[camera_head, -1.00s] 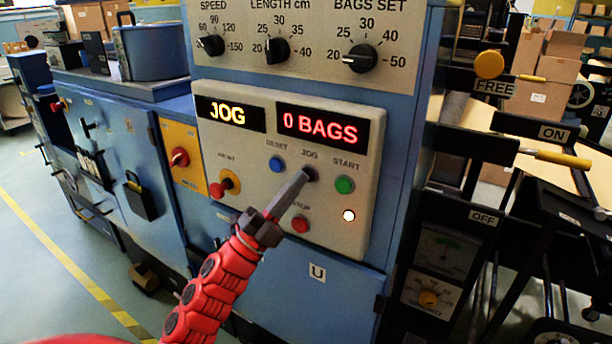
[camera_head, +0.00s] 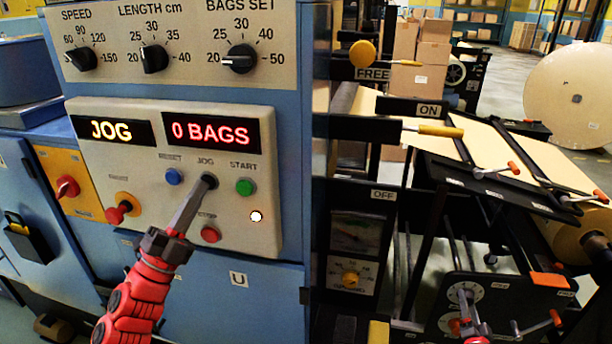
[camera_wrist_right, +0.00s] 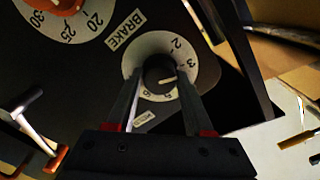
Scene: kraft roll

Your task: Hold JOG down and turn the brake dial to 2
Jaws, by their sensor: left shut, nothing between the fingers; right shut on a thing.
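In the head view, the tip of my left gripper (camera_head: 200,190), shut and empty, touches the dark JOG button (camera_head: 209,181) and covers part of it. The left display (camera_head: 110,130) reads JOG in yellow. My right gripper (camera_head: 468,303) is low at the right, at the machine's black side panel. In the right wrist view, the fingers of my right gripper (camera_wrist_right: 160,100) are shut on the dark knob of the brake dial (camera_wrist_right: 145,50). The knob's pale pointer points right, a little below the 3. The 2 is higher up; part of the scale is hidden by a finger.
The right display (camera_head: 212,132) reads 0 BAGS. A blue RESET button (camera_head: 173,176), green START button (camera_head: 245,187) and red stop button (camera_head: 211,234) surround JOG. A lever with a yellow handle (camera_head: 440,131) sticks out at ON. An orange-knobbed dial (camera_wrist_right: 60,8) is beside the brake dial.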

